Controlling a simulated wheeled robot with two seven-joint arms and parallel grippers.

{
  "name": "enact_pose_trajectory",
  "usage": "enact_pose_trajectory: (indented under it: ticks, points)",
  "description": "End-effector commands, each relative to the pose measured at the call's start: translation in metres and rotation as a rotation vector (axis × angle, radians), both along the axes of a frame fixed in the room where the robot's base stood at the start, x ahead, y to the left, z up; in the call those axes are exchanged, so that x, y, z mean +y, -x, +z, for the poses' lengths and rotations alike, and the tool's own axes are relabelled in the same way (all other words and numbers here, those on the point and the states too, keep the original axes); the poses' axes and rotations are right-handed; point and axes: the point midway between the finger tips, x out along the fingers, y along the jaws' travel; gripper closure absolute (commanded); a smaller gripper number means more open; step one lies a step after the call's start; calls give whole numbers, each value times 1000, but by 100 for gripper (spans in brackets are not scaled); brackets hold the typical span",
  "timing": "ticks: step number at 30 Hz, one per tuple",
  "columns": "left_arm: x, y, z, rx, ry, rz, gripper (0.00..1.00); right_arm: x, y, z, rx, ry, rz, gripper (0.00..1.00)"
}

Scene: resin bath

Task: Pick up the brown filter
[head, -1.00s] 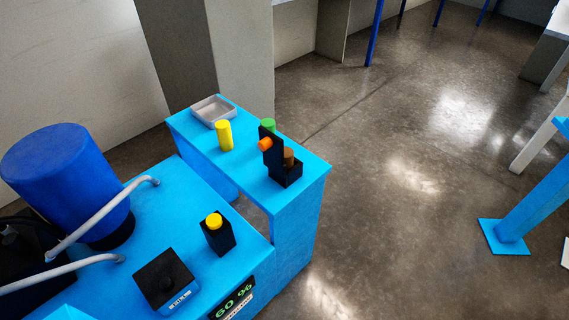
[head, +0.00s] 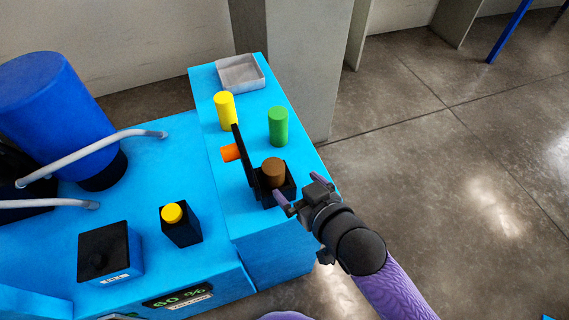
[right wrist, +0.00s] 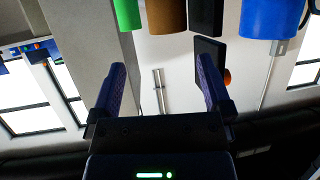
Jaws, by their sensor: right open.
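The brown filter (head: 273,171) is a short upright cylinder seated in a black holder (head: 268,197) on the blue bench; its lower part is hidden by the holder. My right gripper (head: 301,188) is open and empty just to the right of the holder, its two fingers spread toward the filter, apart from it as far as I can see. In the right wrist view, which looks upside down, the brown filter (right wrist: 166,15) is at the top edge, ahead of and between the open fingers. My left gripper is not in view.
The holder's tall black plate, with an orange knob (head: 230,153), stands left of the filter. A green cylinder (head: 278,126), yellow cylinder (head: 225,111) and grey tray (head: 240,74) are farther back. A yellow-topped black block (head: 181,226) and blue drum (head: 50,120) stand left.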

Motion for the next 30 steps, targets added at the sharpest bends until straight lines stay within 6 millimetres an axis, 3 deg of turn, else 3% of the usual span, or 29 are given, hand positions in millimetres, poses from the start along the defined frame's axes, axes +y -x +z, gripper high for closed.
enact_pose_trajectory:
  ticks: [15,22,23,30]
  points:
    - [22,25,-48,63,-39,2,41,44,-73,-39,-1,0,0,0]
    - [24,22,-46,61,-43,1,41,46,-76,-36,-2,0,0,0]
    - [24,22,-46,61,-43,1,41,46,-76,-35,-2,0,0,2]
    - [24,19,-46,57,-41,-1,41,45,-76,-36,-2,0,0,53]
